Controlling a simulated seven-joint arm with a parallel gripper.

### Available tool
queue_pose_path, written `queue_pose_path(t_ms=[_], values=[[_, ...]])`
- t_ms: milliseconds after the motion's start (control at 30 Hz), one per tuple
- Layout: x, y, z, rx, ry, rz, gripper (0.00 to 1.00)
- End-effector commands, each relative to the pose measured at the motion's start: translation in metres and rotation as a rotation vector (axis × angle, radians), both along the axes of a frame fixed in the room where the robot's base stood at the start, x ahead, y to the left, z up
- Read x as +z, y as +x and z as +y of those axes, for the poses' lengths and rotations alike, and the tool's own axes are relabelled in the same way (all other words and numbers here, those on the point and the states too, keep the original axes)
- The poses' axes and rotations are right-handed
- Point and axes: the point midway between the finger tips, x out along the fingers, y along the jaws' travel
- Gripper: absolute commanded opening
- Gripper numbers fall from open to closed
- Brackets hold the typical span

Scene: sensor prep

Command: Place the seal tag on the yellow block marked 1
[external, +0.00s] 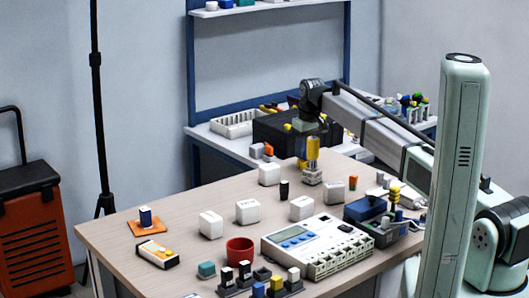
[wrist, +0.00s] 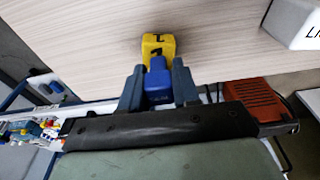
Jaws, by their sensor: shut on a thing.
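My gripper (wrist: 157,75) is shut on a small blue piece, which I take for the seal tag (wrist: 158,88), between its two grey fingers. Just beyond the tag in the wrist view is a yellow block (wrist: 157,42) with a dark mark like a 1. The tag overlaps the block's near side there, and I cannot tell whether they touch. In the external view my gripper (external: 308,130) points down over the far part of the table, with a yellow piece (external: 313,147) just below it. The fingers and the tag are hard to make out there.
Several white labelled boxes (external: 247,211) stand on the table (external: 180,213), with a small black cylinder (external: 284,190) among them. A white meter device (external: 317,246), a red cup (external: 240,251) and a blue unit (external: 366,209) are nearer the front.

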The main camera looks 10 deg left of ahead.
Motion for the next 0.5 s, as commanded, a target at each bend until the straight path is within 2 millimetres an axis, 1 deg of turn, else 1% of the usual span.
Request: queue_pose_path(t_ms=[400, 433, 500], values=[[-0.0049, 0.0000, 0.0000, 0.000, 0.000, 0.000, 0.03], [-0.0050, 0.0000, 0.0000, 0.000, 0.000, 0.000, 0.32], [-0.0047, 0.0001, 0.0001, 0.000, 0.000, 0.000, 0.39]])
